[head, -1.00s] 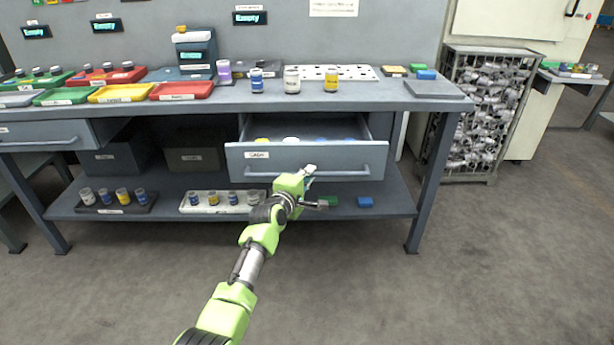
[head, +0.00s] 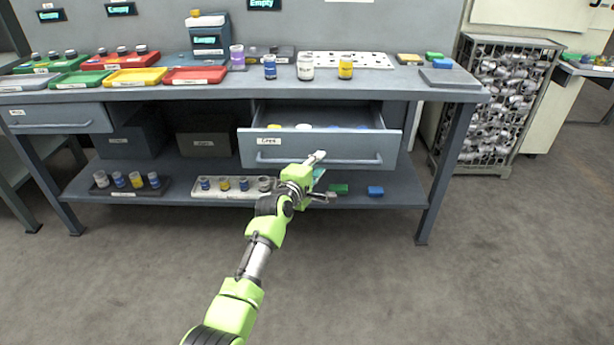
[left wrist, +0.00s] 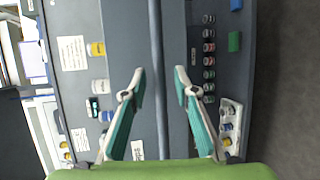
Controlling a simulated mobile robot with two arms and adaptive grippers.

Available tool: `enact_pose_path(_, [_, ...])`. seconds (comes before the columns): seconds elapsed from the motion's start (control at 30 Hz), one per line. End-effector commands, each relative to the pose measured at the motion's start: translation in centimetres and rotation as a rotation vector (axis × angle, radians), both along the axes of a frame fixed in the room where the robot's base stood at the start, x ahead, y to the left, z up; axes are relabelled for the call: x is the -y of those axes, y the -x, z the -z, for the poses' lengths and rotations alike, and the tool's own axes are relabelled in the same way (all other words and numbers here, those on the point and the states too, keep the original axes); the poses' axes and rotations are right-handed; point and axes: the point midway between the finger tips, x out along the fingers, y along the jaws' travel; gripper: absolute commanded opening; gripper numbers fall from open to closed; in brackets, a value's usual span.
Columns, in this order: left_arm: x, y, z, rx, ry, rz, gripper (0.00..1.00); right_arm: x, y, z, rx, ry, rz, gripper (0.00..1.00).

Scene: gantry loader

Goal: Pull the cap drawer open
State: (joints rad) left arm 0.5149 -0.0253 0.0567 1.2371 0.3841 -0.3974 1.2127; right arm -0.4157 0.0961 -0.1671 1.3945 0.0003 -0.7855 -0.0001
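The cap drawer (head: 322,149) is under the bench top and stands pulled out, with several caps (head: 303,126) visible inside. Its front carries a label and a bar handle (head: 345,162). My left gripper (head: 323,176) is at the drawer front, by the middle of the handle. In the left wrist view the handle (left wrist: 157,35) runs as a long bar between the two teal-padded fingers of my left gripper (left wrist: 159,72). The fingers are apart, with a gap on each side of the bar. My right gripper is in neither view.
The bench top holds coloured trays (head: 135,77) and jars (head: 305,66). The lower shelf holds jar racks (head: 235,186) and a blue block (head: 376,191). A wire cage of metal parts (head: 497,100) stands right of the bench. The floor in front is clear.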

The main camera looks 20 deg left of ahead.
Motion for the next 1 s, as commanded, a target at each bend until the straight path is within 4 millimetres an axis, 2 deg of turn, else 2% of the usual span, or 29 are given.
enact_pose_path(0.4, [-0.8, 6.5, -1.1, -0.001, 0.001, -0.001, 0.28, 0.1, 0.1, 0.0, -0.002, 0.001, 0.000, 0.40])
enact_pose_path(0.53, [-1.0, 8.1, -1.4, -0.001, 0.001, -0.001, 0.28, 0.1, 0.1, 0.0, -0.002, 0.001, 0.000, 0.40])
enact_pose_path(0.73, [-1.2, 9.4, -1.7, -0.001, 0.001, -0.001, 0.28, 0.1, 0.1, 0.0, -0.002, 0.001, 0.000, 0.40])
enact_pose_path(1.0, [-1.2, 9.6, -1.7, -0.001, 0.001, -0.001, 0.28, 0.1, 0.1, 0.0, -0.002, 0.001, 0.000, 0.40])
